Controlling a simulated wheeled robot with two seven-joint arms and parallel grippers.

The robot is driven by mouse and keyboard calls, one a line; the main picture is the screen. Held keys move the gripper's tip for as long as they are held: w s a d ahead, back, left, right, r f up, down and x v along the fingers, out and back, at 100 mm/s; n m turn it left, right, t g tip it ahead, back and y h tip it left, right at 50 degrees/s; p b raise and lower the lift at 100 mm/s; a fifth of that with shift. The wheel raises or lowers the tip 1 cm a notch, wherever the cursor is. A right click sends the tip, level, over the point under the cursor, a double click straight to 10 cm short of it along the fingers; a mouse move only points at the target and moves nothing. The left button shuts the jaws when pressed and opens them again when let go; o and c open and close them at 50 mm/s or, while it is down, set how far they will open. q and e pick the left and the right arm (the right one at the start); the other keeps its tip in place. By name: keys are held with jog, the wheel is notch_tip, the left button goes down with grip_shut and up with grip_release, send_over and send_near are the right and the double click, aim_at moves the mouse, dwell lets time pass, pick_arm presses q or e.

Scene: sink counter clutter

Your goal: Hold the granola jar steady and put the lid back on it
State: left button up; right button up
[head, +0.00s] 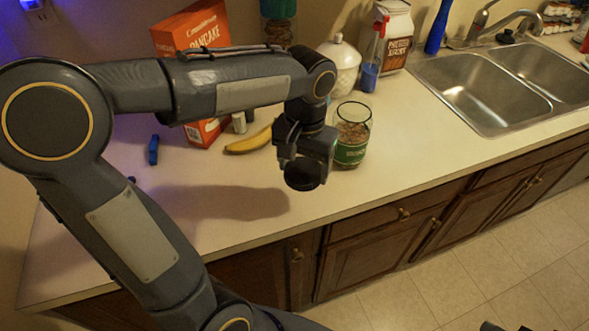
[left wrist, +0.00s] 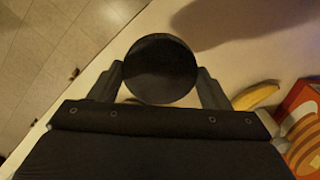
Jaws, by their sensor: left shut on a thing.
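The granola jar (head: 352,134) is clear glass with a green label and brown contents. It stands upright and open-topped on the counter. My left gripper (head: 303,172) is shut on the round black lid, which shows in the head view (head: 302,177) and between both fingers in the left wrist view (left wrist: 161,69). The lid is held above the counter, left of the jar and nearer the front edge in the head view. The jar is not in the left wrist view. At the bottom edge of the head view a small dark part shows, too little to identify as my right gripper.
A banana (head: 250,141) and an orange pancake box (head: 193,30) are behind my left arm. A white lidded pot (head: 341,65), a spray bottle (head: 372,62) and a white-brown package (head: 396,38) stand behind the jar. The sink (head: 487,90) is right. The counter front is clear.

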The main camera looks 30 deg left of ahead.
pick_arm(q)
jog(key=s+d+r, duration=0.4)
jog(key=s+d, duration=0.1)
jog(key=d, duration=0.2)
jog(key=shift+d+b, duration=0.2)
jog(key=shift+b, duration=0.25)
pick_arm(e)
jog(key=shift+f, duration=0.5)
jog(key=shift+o, duration=0.2)
